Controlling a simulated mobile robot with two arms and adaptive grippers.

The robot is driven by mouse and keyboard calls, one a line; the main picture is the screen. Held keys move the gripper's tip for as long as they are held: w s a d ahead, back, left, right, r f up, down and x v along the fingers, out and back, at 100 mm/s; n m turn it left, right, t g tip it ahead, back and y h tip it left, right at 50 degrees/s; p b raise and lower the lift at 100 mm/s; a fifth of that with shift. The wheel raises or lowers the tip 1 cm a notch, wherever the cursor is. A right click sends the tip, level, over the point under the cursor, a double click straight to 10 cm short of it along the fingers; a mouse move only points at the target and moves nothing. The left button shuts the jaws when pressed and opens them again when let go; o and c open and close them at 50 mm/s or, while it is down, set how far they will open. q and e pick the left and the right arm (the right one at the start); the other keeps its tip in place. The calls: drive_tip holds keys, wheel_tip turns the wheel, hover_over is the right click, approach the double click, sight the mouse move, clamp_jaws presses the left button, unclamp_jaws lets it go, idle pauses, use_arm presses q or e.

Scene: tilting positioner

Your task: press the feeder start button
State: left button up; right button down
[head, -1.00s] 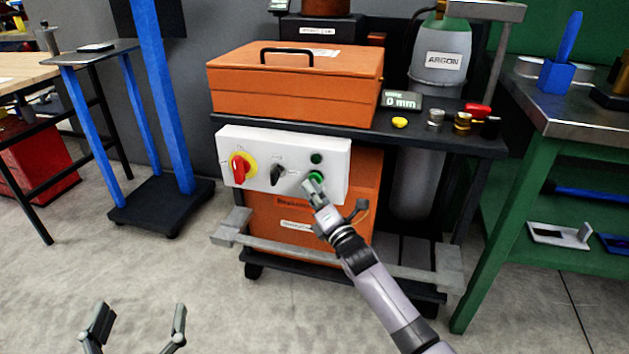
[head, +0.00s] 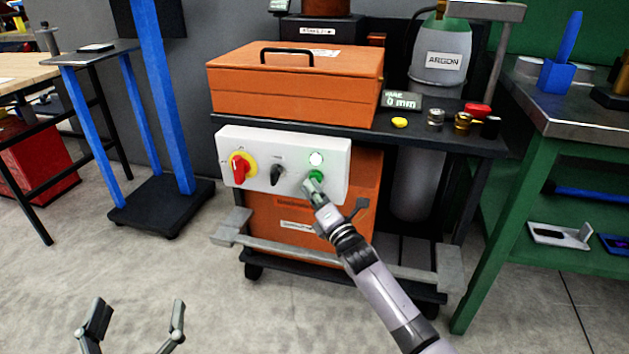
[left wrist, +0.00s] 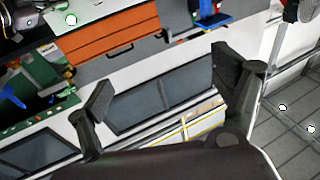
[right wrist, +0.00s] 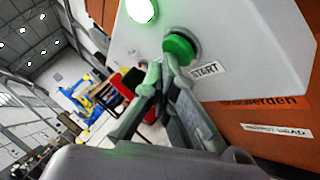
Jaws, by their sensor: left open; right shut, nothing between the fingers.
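The feeder start button is a green button (head: 316,175) at the lower right of the white control panel (head: 250,152). In the right wrist view the green button (right wrist: 181,47) sits beside a START label (right wrist: 205,70). My right gripper (head: 309,186) is shut and empty, with its fingertips at the button; in the right wrist view (right wrist: 162,68) the tips look very close to it, contact hard to tell. A lamp (head: 316,159) above the button is lit bright white-green. My left gripper (head: 138,306) is open and empty, low over the floor.
The panel also carries a red rotary switch (head: 239,168) on yellow and a black selector knob (head: 277,175). An orange case (head: 295,88) sits on the cart above. A grey rail (head: 400,268) runs along the cart's lower front. The floor in front is clear.

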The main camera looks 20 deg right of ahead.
use_arm(q)
drive_tip(key=shift+s+a+f+g+y+p, duration=0.1)
drive_tip(key=shift+a+f+g+y+p, duration=0.1)
drive_tip(key=shift+f+g, duration=0.55)
drive_tip(key=shift+a+f+g+y+p, duration=0.1)
drive_tip(key=shift+f+g+y+p, duration=0.25)
drive_tip(key=shift+f, duration=0.75)
drive_tip(key=shift+s+a+f+g+y+p, duration=0.1)
drive_tip(key=shift+f+g, duration=0.5)
drive_tip(key=shift+f, duration=0.3)
use_arm(e)
drive_tip(key=shift+s+a, duration=0.45)
drive_tip(key=shift+s, duration=0.25)
use_arm(q)
drive_tip(key=s+a+f+g+y+p, duration=0.2)
drive_tip(key=s+a+f+g, duration=0.1)
drive_tip(key=s+f+g, duration=0.4)
wheel_tip(320, 180, down, 3)
drive_tip(key=shift+a+f+n+p, duration=0.2)
drive_tip(key=shift+n+p, duration=0.1)
drive_tip(key=shift+p, duration=0.1)
use_arm(e)
drive_tip(key=s+a, duration=0.2)
drive_tip(key=s, duration=0.2)
drive_tip(key=shift+s+a, duration=0.1)
drive_tip(key=shift+a, duration=0.3)
use_arm(q)
drive_tip(key=shift+s, duration=0.1)
